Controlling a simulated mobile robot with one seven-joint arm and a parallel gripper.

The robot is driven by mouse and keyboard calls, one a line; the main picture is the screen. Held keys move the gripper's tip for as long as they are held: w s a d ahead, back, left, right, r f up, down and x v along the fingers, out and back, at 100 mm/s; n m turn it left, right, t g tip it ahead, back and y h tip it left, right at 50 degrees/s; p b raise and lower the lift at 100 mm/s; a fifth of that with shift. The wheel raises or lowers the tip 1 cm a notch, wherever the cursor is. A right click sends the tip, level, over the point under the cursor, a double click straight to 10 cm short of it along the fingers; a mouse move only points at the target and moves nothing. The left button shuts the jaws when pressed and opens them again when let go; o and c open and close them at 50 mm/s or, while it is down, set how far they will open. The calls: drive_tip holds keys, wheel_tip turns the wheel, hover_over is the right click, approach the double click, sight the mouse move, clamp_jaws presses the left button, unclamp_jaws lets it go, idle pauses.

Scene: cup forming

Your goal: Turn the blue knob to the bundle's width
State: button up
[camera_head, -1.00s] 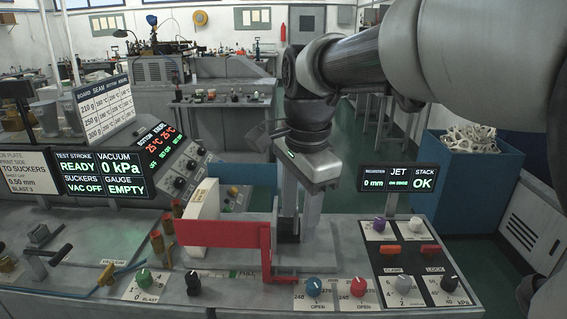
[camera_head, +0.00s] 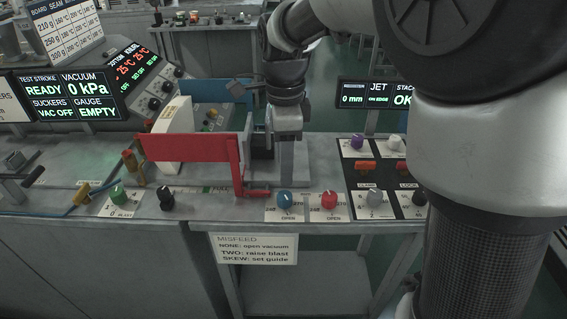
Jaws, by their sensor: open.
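The blue knob (camera_head: 285,199) sits on a white scale plate marked OPEN, near the front edge of the bench. My gripper (camera_head: 286,172) hangs pointing down just behind and above the blue knob, with a small gap between them in the picture. It is open and holds nothing that I can see. The small scale figures at the knob are too blurred to read fully.
A red knob (camera_head: 329,200) stands close to the right of the blue one. A red frame (camera_head: 190,148) rises to the left. A black knob (camera_head: 167,197) and green knob (camera_head: 118,194) are farther left. The switch panel (camera_head: 372,185) lies right.

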sight(285, 195)
wheel_tip(285, 195, down, 9)
drive_tip(key=shift+r+b, duration=0.1)
drive_tip(key=shift+b, duration=0.45)
drive_tip(key=c, duration=1.1)
drive_tip(key=shift+o, duration=0.2)
